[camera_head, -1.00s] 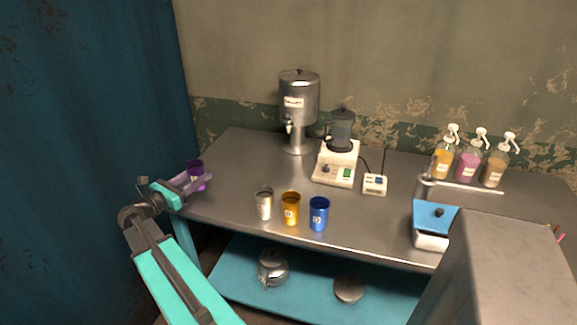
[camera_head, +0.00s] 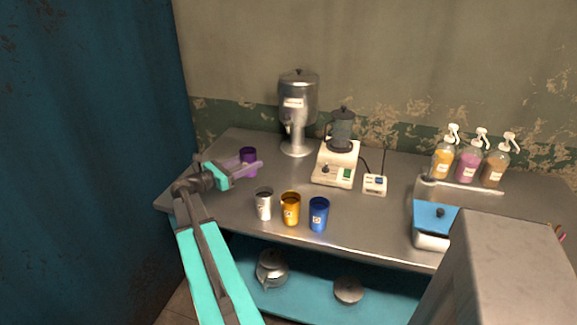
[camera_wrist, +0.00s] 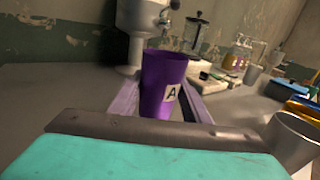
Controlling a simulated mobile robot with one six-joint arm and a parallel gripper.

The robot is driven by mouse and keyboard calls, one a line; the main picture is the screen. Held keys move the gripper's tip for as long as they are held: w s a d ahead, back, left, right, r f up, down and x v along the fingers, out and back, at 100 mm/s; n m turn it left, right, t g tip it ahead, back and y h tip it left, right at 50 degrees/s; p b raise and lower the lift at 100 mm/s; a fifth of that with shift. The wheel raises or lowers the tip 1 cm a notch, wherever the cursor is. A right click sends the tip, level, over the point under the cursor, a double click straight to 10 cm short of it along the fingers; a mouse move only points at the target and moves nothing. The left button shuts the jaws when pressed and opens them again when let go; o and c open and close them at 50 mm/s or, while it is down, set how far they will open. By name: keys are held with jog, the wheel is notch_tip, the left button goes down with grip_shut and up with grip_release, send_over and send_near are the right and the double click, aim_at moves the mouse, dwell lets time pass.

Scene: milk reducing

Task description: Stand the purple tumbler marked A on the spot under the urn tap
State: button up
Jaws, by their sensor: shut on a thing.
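The purple tumbler (camera_head: 248,156) is upright between the fingers of my gripper (camera_head: 250,168), which is shut on it. In the wrist view the tumbler (camera_wrist: 163,85) shows its white label with the letter A facing the camera. The steel urn (camera_head: 298,100) stands at the back of the table, with its tap (camera_head: 288,127) on the front left. The tumbler is in front and to the left of the urn, apart from it. The spot under the tap cannot be made out clearly. Whether the tumbler's base touches the table cannot be told.
A silver cup (camera_head: 264,204), a yellow cup (camera_head: 290,209) and a blue cup (camera_head: 319,214) stand in a row near the table's front edge. A cream machine with a dark jug (camera_head: 338,160) stands right of the urn. The tabletop (camera_head: 235,143) left of the urn is clear.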

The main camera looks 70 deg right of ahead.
jog(key=p+x, duration=0.3)
jog(key=x, duration=1.5)
jog(key=shift+w, duration=0.1)
jog(key=shift+f+p, duration=0.75)
jog(key=shift+f, duration=0.95)
jog(key=shift+f, duration=0.2)
jog(key=o, duration=1.1)
jog(key=shift+c, duration=0.2)
jog(key=shift+a+r, duration=0.1)
jog(key=shift+r, duration=0.1)
